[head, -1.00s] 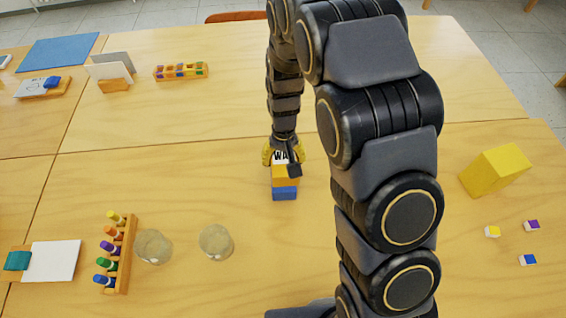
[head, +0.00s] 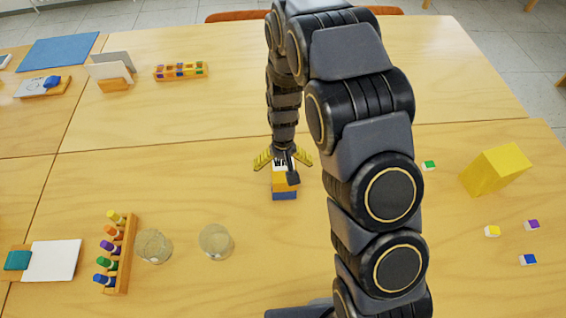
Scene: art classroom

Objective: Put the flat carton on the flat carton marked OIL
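A small stack of flat cartons stands on the table in the middle of the head view, directly under my gripper (head: 283,161). It has a blue carton (head: 285,195) at the bottom, an orange-yellow one (head: 283,182) on it and a white-topped one (head: 279,167) with dark lettering uppermost. The lettering is partly hidden by my gripper, and I cannot read OIL on any of them. My gripper's yellow fingers are spread wide on either side of the stack's top, apart from it. The stack looks upright.
Two clear round glass items (head: 215,241) and a rack of coloured bottles (head: 118,254) stand to the left. A yellow block (head: 495,169) and several small coloured cubes (head: 492,231) lie to the right. Table around the stack is clear.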

